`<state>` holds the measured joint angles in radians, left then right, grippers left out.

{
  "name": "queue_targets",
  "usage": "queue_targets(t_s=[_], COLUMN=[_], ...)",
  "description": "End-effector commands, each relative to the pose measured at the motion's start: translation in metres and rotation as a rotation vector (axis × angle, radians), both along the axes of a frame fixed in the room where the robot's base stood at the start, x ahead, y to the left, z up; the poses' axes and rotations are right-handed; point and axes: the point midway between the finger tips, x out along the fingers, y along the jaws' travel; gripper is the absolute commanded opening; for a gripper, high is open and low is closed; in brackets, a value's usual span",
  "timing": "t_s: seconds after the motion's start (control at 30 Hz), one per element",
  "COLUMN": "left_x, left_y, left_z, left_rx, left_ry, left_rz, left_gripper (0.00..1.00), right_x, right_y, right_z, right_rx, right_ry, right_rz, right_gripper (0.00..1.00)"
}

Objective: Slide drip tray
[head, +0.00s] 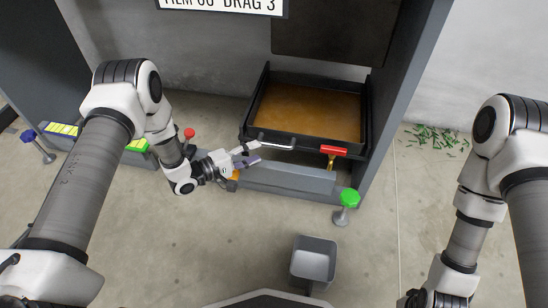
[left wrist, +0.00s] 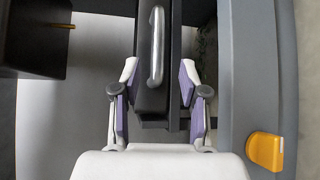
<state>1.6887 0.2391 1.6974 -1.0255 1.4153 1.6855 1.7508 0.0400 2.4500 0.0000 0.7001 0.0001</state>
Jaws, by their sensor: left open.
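The drip tray (head: 247,128) is a black, shallow tray with brown content, set in a grey cabinet frame. A silver bar handle (head: 279,144) is on its front edge. My left gripper (head: 252,153) is open at the left end of this handle. In the left wrist view the handle (left wrist: 156,45) runs between the open fingers (left wrist: 157,85), with gaps visible on both sides. My right arm hangs at the right of the head view; its fingers are not visible.
A red block (head: 333,151) sits at the tray's front right. A green-topped post (head: 348,198) and a grey bin (head: 314,261) stand in front. A red knob (head: 189,133) is at left. Green scraps (head: 437,137) lie on the right floor. The floor near the bin is otherwise clear.

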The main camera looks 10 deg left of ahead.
Motion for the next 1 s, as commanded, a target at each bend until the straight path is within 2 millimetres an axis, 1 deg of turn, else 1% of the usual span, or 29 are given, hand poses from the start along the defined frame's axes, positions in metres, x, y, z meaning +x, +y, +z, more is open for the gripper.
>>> queue_targets(t_s=[0.2,0.33,0.47,0.67,0.8,1.0], left_x=[0.027,0.043,0.050,0.050,0.050,0.050], left_y=[-0.029,-0.044,-0.051,-0.051,-0.051,-0.051], left_z=[-0.008,-0.010,-0.008,-0.007,-0.007,-0.007], left_rx=[0.002,0.002,0.000,0.000,0.000,0.000], left_ry=[-0.002,-0.002,-0.001,0.000,0.000,0.000], left_rz=[-0.003,-0.002,0.000,0.001,0.001,0.001], left_gripper=[0.43,0.43,0.43,0.43,0.00,0.00], right_x=[0.001,0.001,0.002,0.002,0.002,0.002], right_y=[0.000,-0.001,-0.001,-0.001,-0.001,-0.001], right_z=[-0.022,-0.032,-0.034,-0.033,-0.033,-0.033], right_rx=[0.000,-0.001,-0.001,-0.001,-0.001,-0.001], right_ry=[-0.002,-0.004,-0.005,-0.005,-0.005,-0.005], right_rz=[-0.004,-0.007,-0.008,-0.008,-0.008,-0.008], right_gripper=[0.40,0.40,0.40,0.40,0.40,0.40])
